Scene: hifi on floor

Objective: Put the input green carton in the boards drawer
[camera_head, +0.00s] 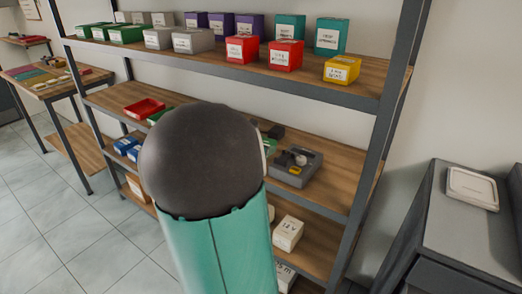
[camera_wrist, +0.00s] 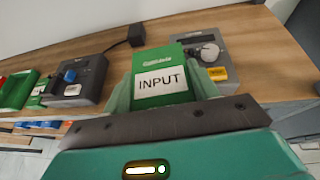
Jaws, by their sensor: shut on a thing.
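The green carton (camera_wrist: 160,63) with a white INPUT label shows upright in the middle of the wrist view. My gripper (camera_wrist: 165,90) is shut on it, with a pale green finger at each side. I cannot tell whether the carton touches the wooden shelf behind it. In the head view my own arm hides the gripper and the carton. No drawer labelled boards can be made out; a grey cabinet (camera_head: 462,232) stands at the right, its front mostly out of view.
The shelf rack (camera_head: 330,177) holds a grey device (camera_head: 294,167), a red bin (camera_head: 144,108) and blue boxes (camera_head: 125,146). Its top shelf bears several coloured cartons. A pale flat box (camera_head: 472,187) lies on the cabinet. A workbench (camera_head: 50,90) stands far left; the tiled floor is clear.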

